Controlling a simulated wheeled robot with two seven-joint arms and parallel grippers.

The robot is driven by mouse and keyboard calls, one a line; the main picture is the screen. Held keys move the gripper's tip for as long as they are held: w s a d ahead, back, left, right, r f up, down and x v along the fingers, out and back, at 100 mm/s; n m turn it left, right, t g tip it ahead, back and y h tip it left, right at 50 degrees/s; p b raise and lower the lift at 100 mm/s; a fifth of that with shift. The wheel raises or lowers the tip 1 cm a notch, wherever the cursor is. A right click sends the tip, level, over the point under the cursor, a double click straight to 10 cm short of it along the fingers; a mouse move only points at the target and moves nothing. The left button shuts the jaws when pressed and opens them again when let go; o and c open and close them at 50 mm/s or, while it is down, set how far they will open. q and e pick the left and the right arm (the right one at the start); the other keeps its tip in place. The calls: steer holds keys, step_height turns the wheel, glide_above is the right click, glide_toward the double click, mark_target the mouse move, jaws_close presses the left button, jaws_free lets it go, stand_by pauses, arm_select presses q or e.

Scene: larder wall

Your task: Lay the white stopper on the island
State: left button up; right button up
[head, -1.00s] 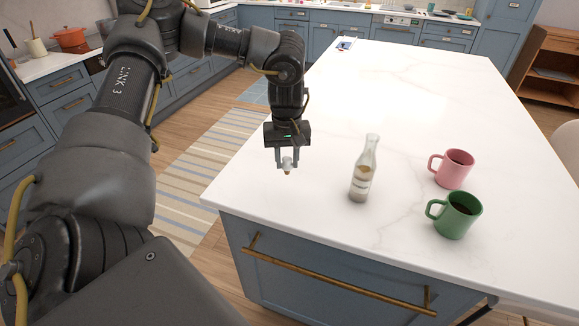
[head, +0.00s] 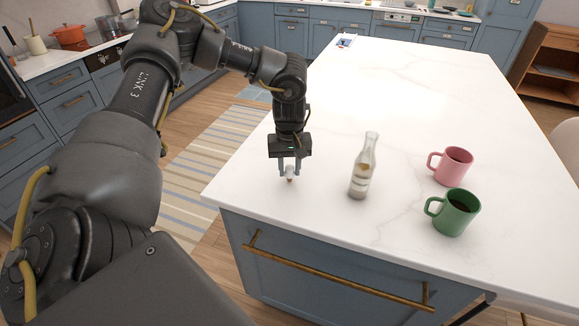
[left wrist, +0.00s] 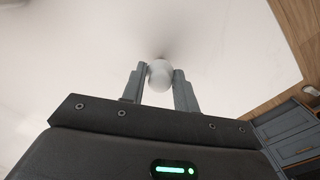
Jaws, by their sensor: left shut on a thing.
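The white stopper (head: 289,172) is between the fingertips of my left gripper (head: 290,174), which is shut on it. In the left wrist view the stopper (left wrist: 160,74) shows as a rounded white piece between the two fingers (left wrist: 160,82), with a soft dark shadow close beyond it. The gripper points down over the near left part of the white island top (head: 420,100), low above it. I cannot tell whether the stopper touches the surface. My right gripper is not in view.
A clear glass bottle (head: 362,170) stands upright on the island, right of the gripper. A pink mug (head: 452,166) and a green mug (head: 455,213) stand farther right. The island's near left edge is close to the gripper. The top behind is mostly clear.

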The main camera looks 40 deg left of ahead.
mark_target(290, 166)
arm_select(q)
steer(key=o, duration=0.9)
steer(key=shift+f, duration=0.1)
steer(key=shift+o, duration=0.2)
step_height(290, 166, up, 12)
steer(key=shift+r, duration=0.2)
